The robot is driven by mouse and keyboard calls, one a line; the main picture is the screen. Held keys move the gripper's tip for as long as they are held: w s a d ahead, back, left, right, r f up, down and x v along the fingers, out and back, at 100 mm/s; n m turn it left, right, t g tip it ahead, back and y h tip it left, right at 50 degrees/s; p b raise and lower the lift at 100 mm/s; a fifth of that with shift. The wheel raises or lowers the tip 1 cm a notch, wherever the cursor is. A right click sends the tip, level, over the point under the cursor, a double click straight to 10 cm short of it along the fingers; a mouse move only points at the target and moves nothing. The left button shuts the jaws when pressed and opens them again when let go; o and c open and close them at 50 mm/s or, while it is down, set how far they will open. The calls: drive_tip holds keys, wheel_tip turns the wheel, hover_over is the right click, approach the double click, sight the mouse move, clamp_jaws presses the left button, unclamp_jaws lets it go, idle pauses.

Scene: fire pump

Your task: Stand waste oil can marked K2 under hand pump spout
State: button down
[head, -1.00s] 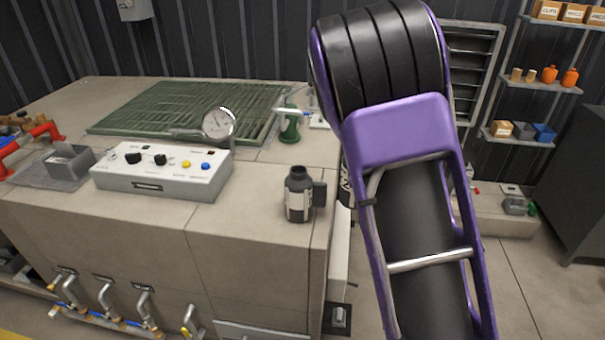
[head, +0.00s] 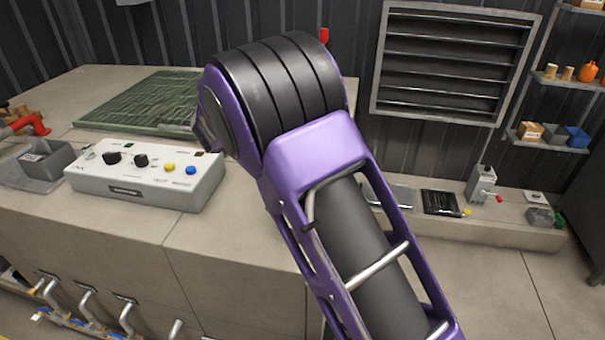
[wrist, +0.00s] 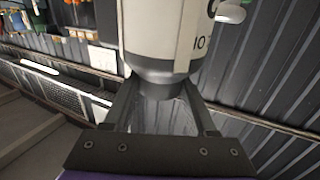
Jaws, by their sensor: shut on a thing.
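My gripper (wrist: 160,108) shows in the wrist view, shut on the dark narrow end of a pale can (wrist: 152,35). The can has a dark shoulder and partly cut-off dark lettering at its right side; I cannot read K2 on it. Its far end is out of the picture. In the head view my arm hides the gripper and the held can. The hand pump and its spout cannot be made out now; my arm covers that part of the bench.
The bench (head: 235,250) carries a white control box (head: 150,185), a green grating (head: 145,100) and a grey open box (head: 45,160). A low ledge (head: 500,232) on the right holds a grey lever box (head: 482,185). Open floor lies at the lower right.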

drive_tip(key=f, duration=0.4)
drive_tip(key=f+b, duration=0.1)
drive_tip(key=f, duration=0.9)
drive_tip(key=shift+a+f+b, duration=0.1)
drive_tip(key=shift+a+b, duration=0.3)
drive_tip(key=x, duration=0.3)
drive_tip(key=shift+s, duration=0.1)
drive_tip(key=shift+r+x, duration=0.2)
drive_tip(key=shift+x, duration=0.7)
drive_tip(key=w+d, duration=0.1)
drive_tip(key=w+d+f, duration=0.1)
drive_tip(key=shift+w+f, duration=0.1)
drive_tip(key=shift+w, duration=0.3)
drive_tip(key=shift+f+b, duration=0.25)
drive_tip(key=shift+b, duration=0.1)
drive_tip(key=shift+c, duration=1)
unclamp_jaws()
